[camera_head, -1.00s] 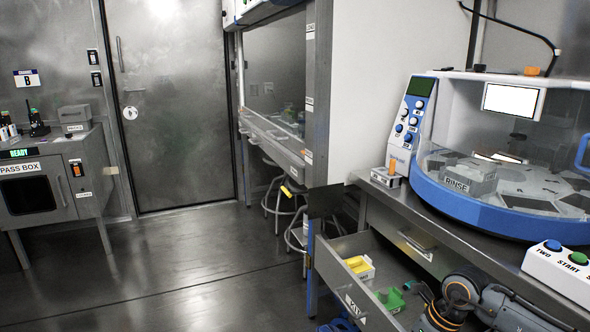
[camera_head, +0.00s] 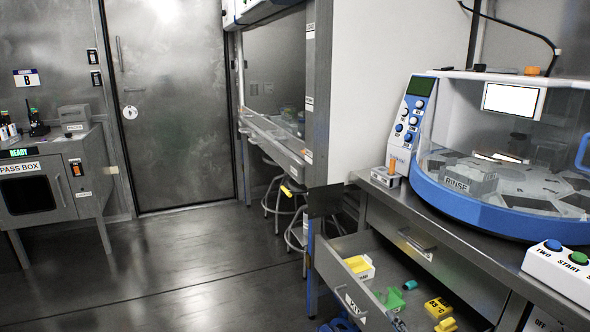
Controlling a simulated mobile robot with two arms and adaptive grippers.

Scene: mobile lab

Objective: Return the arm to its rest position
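Neither gripper shows in the head view, and no part of my arms can be made out for sure. The open drawer (camera_head: 347,291) under the bench holds a white box with yellow contents (camera_head: 360,266), a green piece (camera_head: 391,299), a small teal piece (camera_head: 410,285), a yellow labelled item (camera_head: 437,308) and another yellow item (camera_head: 447,324) at the bottom edge. A small grey shape at the drawer's near end is too unclear to name.
The drawer juts out below the bench (camera_head: 376,200). A blue-rimmed rinse machine (camera_head: 470,209) and a button box (camera_head: 563,268) stand on the bench. Stools (camera_head: 285,203) stand behind the drawer. The floor (camera_head: 170,270) to the left is clear, up to the pass box (camera_head: 40,190).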

